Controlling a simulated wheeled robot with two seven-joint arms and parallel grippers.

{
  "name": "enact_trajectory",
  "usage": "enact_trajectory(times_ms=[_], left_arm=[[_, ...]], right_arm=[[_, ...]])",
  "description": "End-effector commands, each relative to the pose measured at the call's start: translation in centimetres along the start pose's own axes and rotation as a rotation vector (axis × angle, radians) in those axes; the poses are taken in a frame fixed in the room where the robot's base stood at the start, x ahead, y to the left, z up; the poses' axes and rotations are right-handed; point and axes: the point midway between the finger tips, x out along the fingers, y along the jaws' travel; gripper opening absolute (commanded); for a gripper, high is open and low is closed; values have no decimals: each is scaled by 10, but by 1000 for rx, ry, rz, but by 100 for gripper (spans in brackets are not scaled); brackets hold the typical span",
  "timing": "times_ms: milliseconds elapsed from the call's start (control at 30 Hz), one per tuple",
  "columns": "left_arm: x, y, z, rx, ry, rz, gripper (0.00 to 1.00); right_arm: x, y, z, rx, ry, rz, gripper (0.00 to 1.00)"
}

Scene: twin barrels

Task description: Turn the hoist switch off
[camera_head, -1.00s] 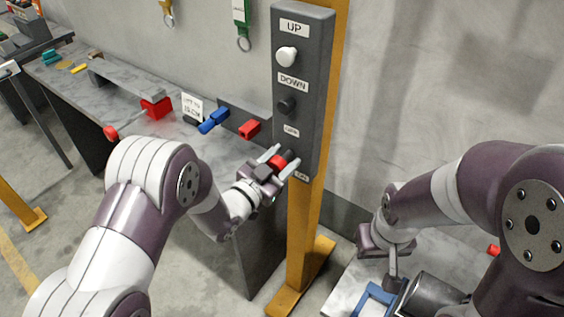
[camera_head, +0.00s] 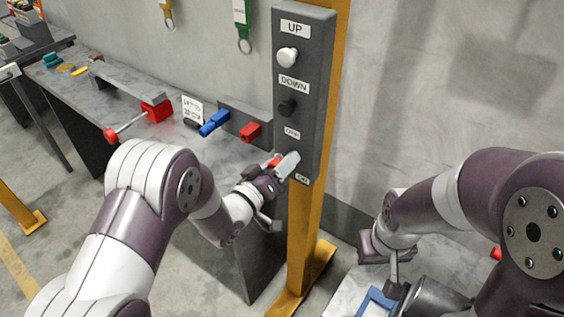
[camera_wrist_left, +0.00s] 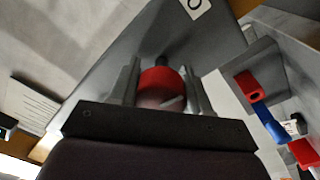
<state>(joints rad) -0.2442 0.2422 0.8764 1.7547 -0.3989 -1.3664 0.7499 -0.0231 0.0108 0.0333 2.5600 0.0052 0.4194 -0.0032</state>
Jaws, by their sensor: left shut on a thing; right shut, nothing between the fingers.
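The control box (camera_head: 317,85) stands upright on a yellow post, with a white UP button (camera_head: 287,55) and a dark DOWN button (camera_head: 287,105). The red hoist switch (camera_head: 275,161) is low on the box, between an OFF label (camera_head: 292,132) above and an ON label (camera_head: 302,179) below. My left gripper (camera_head: 284,166) is shut on the switch and hides most of it in the head view. In the left wrist view the red switch (camera_wrist_left: 160,84) sits between the two fingers. The switch's exact angle is hard to tell. My right gripper (camera_head: 393,272) is shut and empty at lower right.
The yellow post (camera_head: 306,225) stands beside a grey workbench (camera_head: 160,140). The bench carries a red block (camera_head: 156,110), blue and red pieces and a small sign (camera_head: 193,107). A blue-framed item (camera_head: 375,301) lies below my right gripper.

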Motion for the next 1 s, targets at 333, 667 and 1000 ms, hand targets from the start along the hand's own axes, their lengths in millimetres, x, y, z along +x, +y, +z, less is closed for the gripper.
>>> enact_trajectory(times_ms=[333, 667, 1000], left_arm=[[0, 0, 0, -131, 5, -5, 17], [0, 0, 0, -155, 6, -5, 17], [0, 0, -1, -154, 7, -4, 71]], right_arm=[[0, 0, 0, 0, 0, 0, 0], [0, 0, 0, 0, 0, 0, 0], [0, 0, 0, 0, 0, 0, 0]])
